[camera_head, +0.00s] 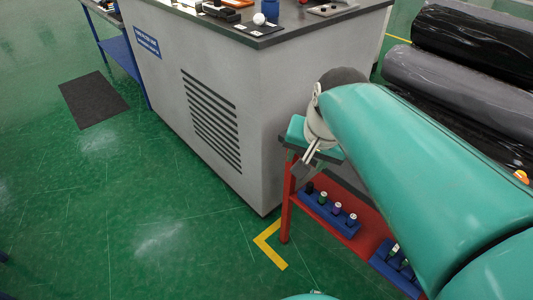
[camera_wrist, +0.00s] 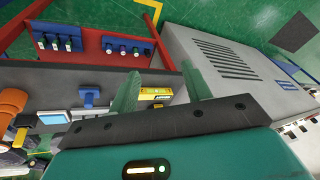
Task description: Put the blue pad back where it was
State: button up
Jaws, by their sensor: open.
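My gripper (camera_wrist: 160,74) is open, with its two green fingers apart in the wrist view. Between and beyond the fingers is a small yellow item (camera_wrist: 155,94) on the cart's grey top (camera_wrist: 105,80); nothing is clearly gripped. To the left on that top are a blue piece with a raised middle (camera_wrist: 88,95) and a flat blue-edged item with a pale face (camera_wrist: 52,118). I cannot tell which of these, if either, is the blue pad. My arm hides most of the cart top in the head view.
The red cart's lower shelf (camera_head: 336,203) holds blue racks (camera_head: 328,211) of small bottles. A grey cabinet (camera_head: 205,85) stands close on the left. Wrapped dark rolls (camera_head: 465,90) lie at the right. Green floor is open at the left, with a dark mat (camera_head: 93,98).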

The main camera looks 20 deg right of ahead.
jog(key=s+a+f+n+t, duration=0.1)
jog(key=s+a+n, duration=0.4)
jog(key=a+n, duration=0.2)
jog(key=shift+s+f, duration=0.1)
jog(key=shift+s, duration=0.05)
dwell(0.8)
